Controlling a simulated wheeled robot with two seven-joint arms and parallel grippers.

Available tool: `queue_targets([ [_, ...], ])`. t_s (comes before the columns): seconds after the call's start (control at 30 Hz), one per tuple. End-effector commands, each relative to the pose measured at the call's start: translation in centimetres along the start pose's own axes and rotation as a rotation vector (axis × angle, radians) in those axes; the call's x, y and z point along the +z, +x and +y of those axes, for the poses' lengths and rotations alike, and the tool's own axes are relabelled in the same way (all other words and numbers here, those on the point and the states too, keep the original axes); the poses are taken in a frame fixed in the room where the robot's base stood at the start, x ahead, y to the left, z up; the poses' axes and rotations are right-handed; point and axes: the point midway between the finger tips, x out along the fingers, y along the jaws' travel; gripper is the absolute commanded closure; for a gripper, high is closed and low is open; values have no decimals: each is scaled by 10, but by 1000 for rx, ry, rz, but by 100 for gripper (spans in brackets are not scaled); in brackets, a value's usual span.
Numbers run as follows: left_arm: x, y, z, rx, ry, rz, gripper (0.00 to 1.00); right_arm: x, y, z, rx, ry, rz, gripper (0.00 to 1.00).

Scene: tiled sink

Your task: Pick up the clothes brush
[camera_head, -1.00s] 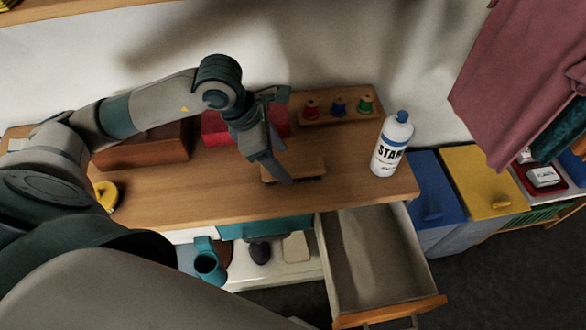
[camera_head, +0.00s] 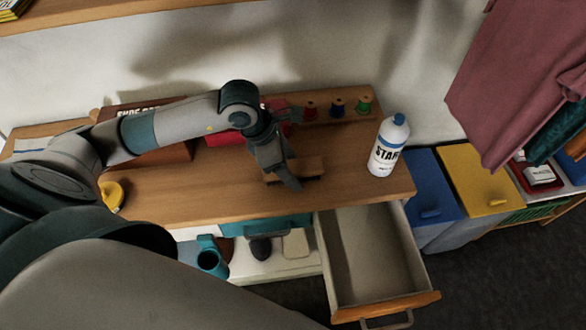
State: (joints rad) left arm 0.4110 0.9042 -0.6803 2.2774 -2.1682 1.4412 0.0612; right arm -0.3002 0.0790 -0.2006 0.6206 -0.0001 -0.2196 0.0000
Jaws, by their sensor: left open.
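The clothes brush (camera_head: 310,167) is a wooden block with dark bristles below, lying on the wooden counter top. My left gripper (camera_head: 291,178) is over the brush and hides part of it. Its fingers point down and toward the front, open, with one finger seen crossing the front of the brush. I cannot tell whether the fingers touch the brush. My right gripper is not in the view.
A white starch bottle (camera_head: 388,150) with a blue cap stands right of the brush. Thread spools (camera_head: 337,107) stand on a rack behind. A brown box (camera_head: 150,150) is at the left. An open drawer (camera_head: 372,262) juts out below the counter's front edge.

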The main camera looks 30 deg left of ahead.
Motion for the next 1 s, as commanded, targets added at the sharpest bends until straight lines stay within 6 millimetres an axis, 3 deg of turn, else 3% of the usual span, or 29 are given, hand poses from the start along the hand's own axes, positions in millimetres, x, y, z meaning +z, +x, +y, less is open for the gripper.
queue_targets([
  [0.07,0,0,0,0,0,0,38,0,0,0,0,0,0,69],
  [0.27,0,0,0,0,0,0,85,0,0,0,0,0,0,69],
  [0.67,2,-4,1,1,0,-2,85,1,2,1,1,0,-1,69],
  [1.0,18,-41,1,4,3,-5,85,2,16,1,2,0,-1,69],
])
